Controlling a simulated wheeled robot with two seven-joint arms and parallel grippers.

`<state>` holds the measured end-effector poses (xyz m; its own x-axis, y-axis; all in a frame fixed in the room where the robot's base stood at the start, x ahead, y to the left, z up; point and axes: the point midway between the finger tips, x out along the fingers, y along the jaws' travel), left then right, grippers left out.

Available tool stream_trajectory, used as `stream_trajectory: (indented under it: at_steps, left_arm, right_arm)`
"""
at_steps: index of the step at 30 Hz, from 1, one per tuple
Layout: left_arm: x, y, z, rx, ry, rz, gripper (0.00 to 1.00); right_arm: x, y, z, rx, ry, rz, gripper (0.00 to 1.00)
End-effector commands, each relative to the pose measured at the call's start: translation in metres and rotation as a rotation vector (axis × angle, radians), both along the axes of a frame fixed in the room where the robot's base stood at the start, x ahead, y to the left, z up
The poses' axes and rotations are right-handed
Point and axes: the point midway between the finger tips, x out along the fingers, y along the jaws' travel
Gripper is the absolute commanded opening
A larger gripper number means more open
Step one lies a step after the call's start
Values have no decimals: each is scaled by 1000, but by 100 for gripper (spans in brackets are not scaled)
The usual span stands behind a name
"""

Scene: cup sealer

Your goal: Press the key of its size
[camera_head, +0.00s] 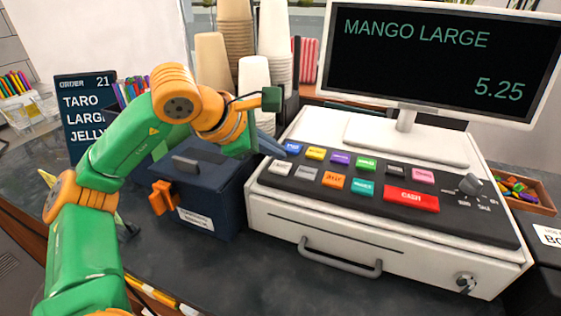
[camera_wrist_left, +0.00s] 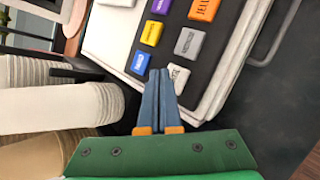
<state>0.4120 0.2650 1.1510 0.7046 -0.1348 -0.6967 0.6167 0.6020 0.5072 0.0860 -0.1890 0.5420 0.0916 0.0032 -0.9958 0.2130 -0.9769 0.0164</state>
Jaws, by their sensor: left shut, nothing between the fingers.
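The cash register (camera_head: 330,229) carries two rows of coloured keys. The back row has a blue key (camera_head: 292,147), a yellow key (camera_head: 316,153), and purple, green, dark and pink ones. The front row has a white key (camera_head: 280,167), a grey key (camera_head: 306,173), and orange, teal and red CASH keys. The screen (camera_head: 430,60) reads MANGO LARGE 5.25. My left gripper (camera_head: 280,152) is shut and empty at the register's left end. In the left wrist view its fingertips (camera_wrist_left: 160,73) appear between the blue key (camera_wrist_left: 138,63) and the white key (camera_wrist_left: 179,76); contact cannot be told.
An order board (camera_head: 85,112) reads ORDER 21, TARO, LARGE, JELLY, its right side partly covered by my arm. A dark blue box (camera_head: 210,205) stands left of the register. Stacked cups (camera_head: 273,45) stand behind. A wooden tray (camera_head: 535,203) is at right.

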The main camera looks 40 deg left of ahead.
Motion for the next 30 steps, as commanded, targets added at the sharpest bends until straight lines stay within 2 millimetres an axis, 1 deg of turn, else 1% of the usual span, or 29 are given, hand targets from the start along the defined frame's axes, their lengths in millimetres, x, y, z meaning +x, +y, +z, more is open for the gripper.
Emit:
stream_trajectory:
  at_steps: [4,7,15,21,30]
  left_arm:
    - [0,0,0,0,0,0,0]
    - [0,0,5,0,0,0,0]
    - [0,0,34,0,0,0,0]
    - [0,0,52,0,1,1,0]
    - [0,0,49,0,0,0,0]
  right_arm:
    - [0,0,0,0,0,0,0]
    - [0,0,5,0,0,0,0]
    - [0,0,33,0,0,0,0]
    - [0,0,50,0,0,0,0]
    - [0,0,47,0,0,0,0]
